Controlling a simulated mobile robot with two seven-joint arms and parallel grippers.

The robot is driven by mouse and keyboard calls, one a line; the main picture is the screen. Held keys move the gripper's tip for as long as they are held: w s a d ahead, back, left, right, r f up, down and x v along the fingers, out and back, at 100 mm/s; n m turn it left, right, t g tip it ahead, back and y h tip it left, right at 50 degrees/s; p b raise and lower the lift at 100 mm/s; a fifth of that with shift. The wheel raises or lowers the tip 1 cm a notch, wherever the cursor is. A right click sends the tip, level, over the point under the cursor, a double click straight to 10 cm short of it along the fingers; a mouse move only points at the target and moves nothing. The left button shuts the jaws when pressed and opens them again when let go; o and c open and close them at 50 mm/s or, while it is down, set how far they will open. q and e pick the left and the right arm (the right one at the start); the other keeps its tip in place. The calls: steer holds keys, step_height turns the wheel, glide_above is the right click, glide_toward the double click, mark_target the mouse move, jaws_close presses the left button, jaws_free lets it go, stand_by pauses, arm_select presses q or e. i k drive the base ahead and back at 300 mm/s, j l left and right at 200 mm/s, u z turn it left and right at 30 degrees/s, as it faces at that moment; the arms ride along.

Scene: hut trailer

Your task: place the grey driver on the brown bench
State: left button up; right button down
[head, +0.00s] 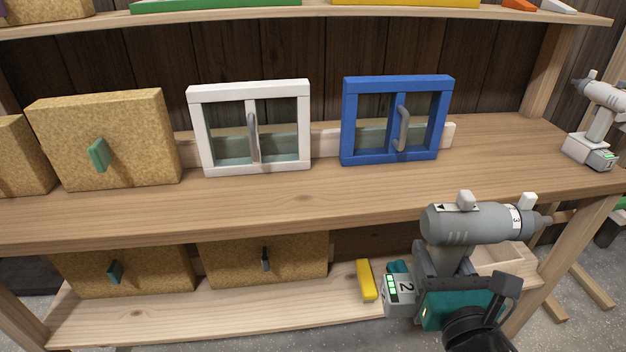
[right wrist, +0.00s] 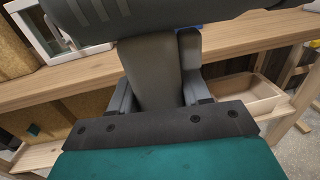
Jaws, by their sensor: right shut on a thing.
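The grey driver (head: 475,222) is held in the air in front of the brown bench, at the right of the head view. My right gripper (head: 440,268) is shut on its handle, which also shows in the right wrist view (right wrist: 152,75). The driver lies level, its chuck pointing right, with a light grey battery (head: 400,290) marked 2 at its base. The brown bench (head: 330,195) has a wooden top with a bare front strip. My left gripper is not in view.
A white window frame (head: 201,130), a blue window frame (head: 348,120) and a cork block (head: 60,140) stand along the bench. A white driver (head: 598,120) stands at its right end. The lower shelf (head: 215,325) holds cork blocks, a yellow piece (head: 366,281) and a tray (right wrist: 250,92).

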mark_target(544, 160)
steer(key=i+l, duration=0.15)
steer(key=l, duration=0.2)
steer(key=i+l, duration=0.1)
steer(key=l, duration=0.2)
steer(key=i+l, duration=0.15)
steer(key=l, duration=0.2)
steer(key=i+l+u, duration=0.1)
steer(key=l, duration=0.25)
